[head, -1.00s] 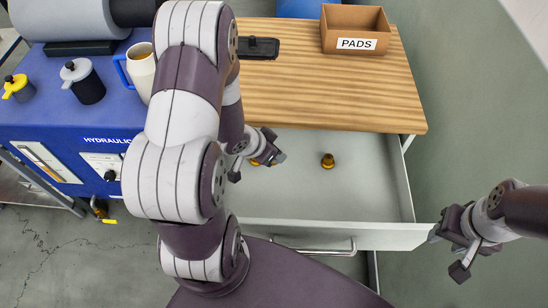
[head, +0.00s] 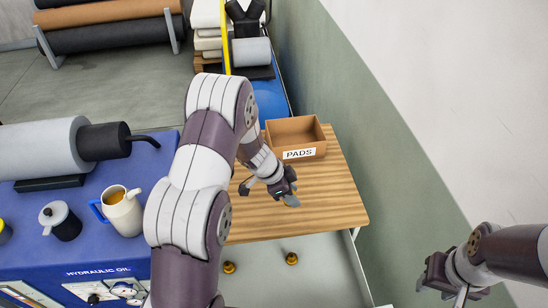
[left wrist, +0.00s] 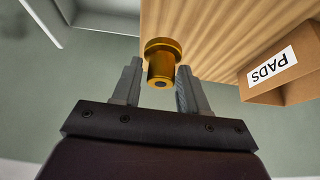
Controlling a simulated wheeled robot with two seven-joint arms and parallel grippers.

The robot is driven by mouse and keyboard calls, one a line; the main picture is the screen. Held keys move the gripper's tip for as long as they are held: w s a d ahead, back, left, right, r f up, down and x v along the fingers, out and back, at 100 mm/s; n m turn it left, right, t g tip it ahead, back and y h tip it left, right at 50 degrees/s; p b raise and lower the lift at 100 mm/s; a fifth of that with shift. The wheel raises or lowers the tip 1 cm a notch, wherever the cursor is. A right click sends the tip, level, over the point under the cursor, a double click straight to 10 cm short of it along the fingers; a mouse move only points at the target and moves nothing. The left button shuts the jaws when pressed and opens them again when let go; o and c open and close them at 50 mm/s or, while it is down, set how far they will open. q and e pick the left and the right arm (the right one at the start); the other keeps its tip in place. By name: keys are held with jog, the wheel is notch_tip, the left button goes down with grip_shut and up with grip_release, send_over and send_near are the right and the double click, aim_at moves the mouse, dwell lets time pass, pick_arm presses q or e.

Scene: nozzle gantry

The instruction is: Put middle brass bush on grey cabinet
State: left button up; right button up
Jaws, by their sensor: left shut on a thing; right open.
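My left gripper (head: 284,193) is shut on a brass bush (left wrist: 162,63), a flanged gold cylinder with a dark hole at its end. It holds the bush over the wooden top (head: 325,205) of the grey cabinet; I cannot tell if the bush touches the top. In the head view the bush (head: 291,201) is mostly hidden by the fingers. Two more brass bushes stand apart in the open drawer (head: 330,280), one left (head: 229,267) and one right (head: 291,258). My right gripper (head: 452,283) is open and empty, right of the drawer.
A cardboard box marked PADS (head: 297,139) stands at the back of the wooden top. The blue hydraulic bench (head: 100,255) on the left carries a mug (head: 123,213) and a dark pot (head: 63,222). A green and white wall is on the right. The wooden top's front right is clear.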

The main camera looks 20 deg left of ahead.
pick_arm(q)
jog(key=shift+w+a, duration=0.2)
jog(key=shift+w, duration=0.4)
jog(key=shift+s+a+f, duration=0.1)
jog(key=shift+s+a, duration=0.05)
jog(key=shift+a, duration=0.05)
jog(key=a+f+p, duration=0.1)
jog(key=a+f, duration=0.1)
jog(key=a, duration=0.1)
jog(key=a+f, duration=0.2)
jog(key=a, duration=0.2)
jog(key=a+f+p, duration=0.1)
jog(key=a+f, duration=0.1)
jog(key=a, duration=0.2)
jog(key=shift+a+f+p, duration=0.15)
jog(key=shift+f+p, duration=0.15)
jog(key=f, duration=0.1)
jog(key=f+p, duration=0.1)
jog(key=f, duration=0.1)
jog(key=shift+s+f+p, duration=0.2)
jog(key=shift+f+p, duration=0.05)
jog(key=shift+p, duration=0.05)
jog(key=shift+f, duration=0.5)
jog(key=o, duration=1.2)
jog(key=shift+r, duration=0.1)
